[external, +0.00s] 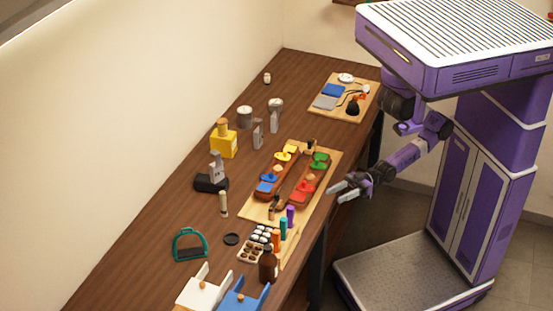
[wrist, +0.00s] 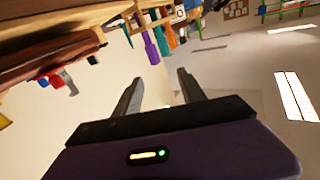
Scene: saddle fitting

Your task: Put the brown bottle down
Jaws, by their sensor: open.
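The brown bottle (external: 268,267) stands upright near the front edge of the wooden table, close to the blue holder and the board with coloured handles. My gripper (external: 337,193) is open and empty, off the table's front edge, beside the board with the coloured parts. It is well apart from the bottle, which is lower and to the left in the external view. In the wrist view my gripper's two fingers (wrist: 160,78) are spread with nothing between them. I cannot clearly make out the bottle there.
The table (external: 150,245) is crowded along its front. Purple, teal and orange handles (external: 283,229) stand near the bottle, with a egg-like tray (external: 258,243) beside them. White and blue holders (external: 238,301) are at the near end.

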